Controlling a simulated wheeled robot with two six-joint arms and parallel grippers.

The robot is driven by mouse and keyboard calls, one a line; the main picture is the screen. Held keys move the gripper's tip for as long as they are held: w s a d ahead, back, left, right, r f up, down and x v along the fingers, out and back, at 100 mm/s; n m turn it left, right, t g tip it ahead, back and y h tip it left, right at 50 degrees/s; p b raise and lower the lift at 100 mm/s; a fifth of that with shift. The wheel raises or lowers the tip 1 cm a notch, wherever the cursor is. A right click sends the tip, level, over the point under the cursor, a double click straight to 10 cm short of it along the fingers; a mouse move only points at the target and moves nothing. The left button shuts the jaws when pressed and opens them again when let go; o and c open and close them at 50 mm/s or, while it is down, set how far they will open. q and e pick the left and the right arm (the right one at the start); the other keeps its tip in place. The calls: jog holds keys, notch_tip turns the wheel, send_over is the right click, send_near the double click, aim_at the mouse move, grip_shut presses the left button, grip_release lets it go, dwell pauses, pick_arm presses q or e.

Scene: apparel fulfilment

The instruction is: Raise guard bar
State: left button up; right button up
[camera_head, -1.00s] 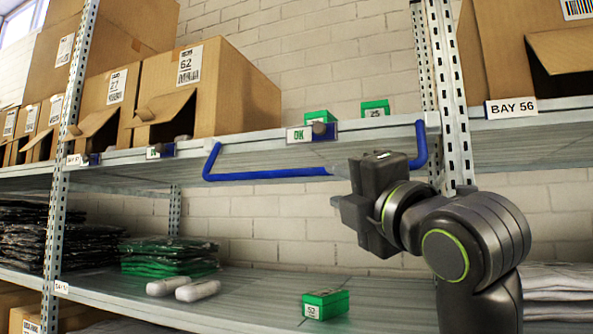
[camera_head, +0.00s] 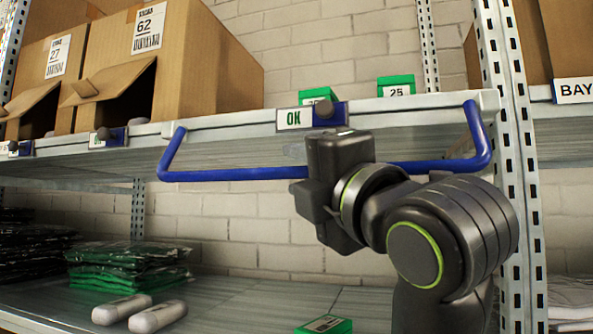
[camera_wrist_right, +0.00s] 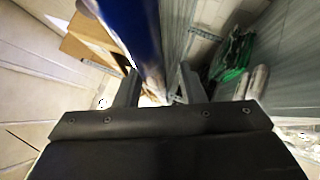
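The blue guard bar (camera_head: 235,174) hangs below the front edge of the upper shelf, with both ends bent up to the shelf. My right gripper is at the middle of the bar in the head view, its dark body hiding part of it; its fingertips are hidden there. In the right wrist view, the two fingers of my right gripper (camera_wrist_right: 158,82) stand apart. The blue bar (camera_wrist_right: 135,25) runs down between them, with a gap showing on the right side. Whether a finger touches it I cannot tell. My left gripper is not in view.
An OK label and dark knob (camera_head: 324,114) sit on the shelf edge above the bar. Cardboard boxes (camera_head: 205,70) and small green boxes (camera_head: 396,86) stand on the upper shelf. A perforated upright (camera_head: 515,170) is at the right. Bagged garments (camera_head: 130,262) and white rolls (camera_head: 158,316) lie below.

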jog(key=shift+s, duration=0.25)
jog(key=shift+c, duration=1)
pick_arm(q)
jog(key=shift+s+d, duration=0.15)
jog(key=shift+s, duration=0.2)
pick_arm(e)
jog(key=shift+w, duration=0.1)
grip_shut()
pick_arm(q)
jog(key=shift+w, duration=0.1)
pick_arm(e)
jog(key=shift+r, duration=0.1)
